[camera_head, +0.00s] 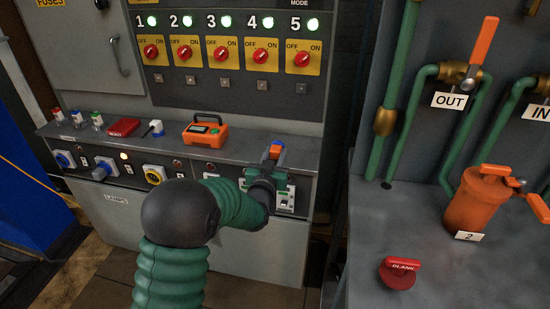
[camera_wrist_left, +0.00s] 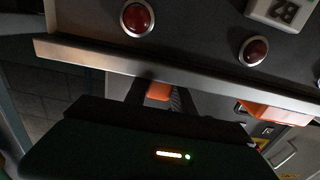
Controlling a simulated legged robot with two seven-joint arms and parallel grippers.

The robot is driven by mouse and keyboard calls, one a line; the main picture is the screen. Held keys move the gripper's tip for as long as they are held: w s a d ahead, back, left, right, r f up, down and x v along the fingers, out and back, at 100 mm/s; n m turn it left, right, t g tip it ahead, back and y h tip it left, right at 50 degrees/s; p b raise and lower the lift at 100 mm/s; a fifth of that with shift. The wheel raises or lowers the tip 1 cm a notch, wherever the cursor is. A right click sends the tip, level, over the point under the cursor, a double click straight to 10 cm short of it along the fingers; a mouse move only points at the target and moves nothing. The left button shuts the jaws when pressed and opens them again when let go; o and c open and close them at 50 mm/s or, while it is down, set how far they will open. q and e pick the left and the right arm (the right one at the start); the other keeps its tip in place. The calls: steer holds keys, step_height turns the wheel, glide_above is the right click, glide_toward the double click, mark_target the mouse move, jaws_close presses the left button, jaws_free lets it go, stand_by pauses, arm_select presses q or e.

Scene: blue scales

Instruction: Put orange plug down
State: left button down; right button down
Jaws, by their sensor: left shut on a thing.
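The orange plug (camera_head: 276,147) shows as a small orange piece between the fingers of my left gripper (camera_head: 272,154), at the right end of the grey console ledge. It also shows in the left wrist view (camera_wrist_left: 158,92), between the two dark fingertips, close to the ledge's metal edge. My left gripper is shut on the plug. The fingers hide most of it, and I cannot tell whether it touches the ledge. My right gripper is in neither view.
An orange handheld device (camera_head: 205,131) stands on the console ledge (camera_head: 170,148), left of my gripper. A red box (camera_head: 124,127) and a small white-and-blue plug (camera_head: 153,128) lie farther left. Red switches fill the panel above. An orange canister (camera_head: 478,200) stands on the right bench.

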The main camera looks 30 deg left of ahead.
arm_select(q)
steer(key=c, duration=1.1)
jaws_free()
steer(key=shift+o, duration=0.2)
